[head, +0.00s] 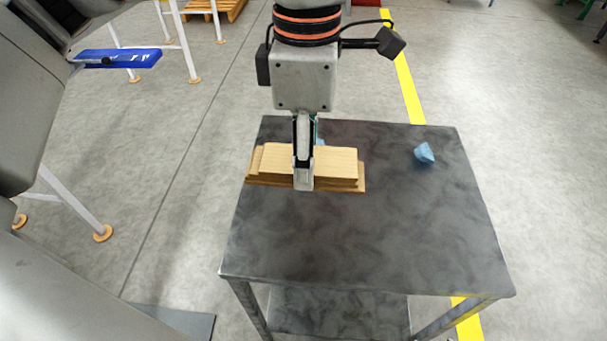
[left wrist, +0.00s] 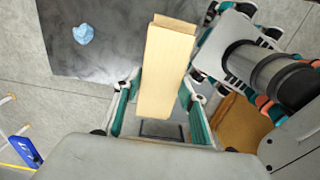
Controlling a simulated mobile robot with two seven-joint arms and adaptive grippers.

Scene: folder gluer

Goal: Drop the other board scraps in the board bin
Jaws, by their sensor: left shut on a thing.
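My left gripper (head: 303,180) comes down from the top of the head view and is shut on a pale tan board piece (head: 335,162). In the left wrist view, the piece (left wrist: 168,68) lies lengthwise between the teal fingers (left wrist: 160,112). In the head view, a wider tan layer (head: 352,187) shows under it; I cannot tell whether this is a separate piece. White and teal parts, which look like my right gripper (left wrist: 207,48), show at the right of the wrist view; its finger opening is unclear. I cannot make out a board bin.
A dark metal table (head: 360,235) fills the middle, its front bare. A blue crumpled piece (head: 424,153) lies at its far right; a blue bit (head: 320,142) shows behind the board piece. A blue panel (head: 118,57) and white legs stand left. A pallet (head: 215,8) lies far back.

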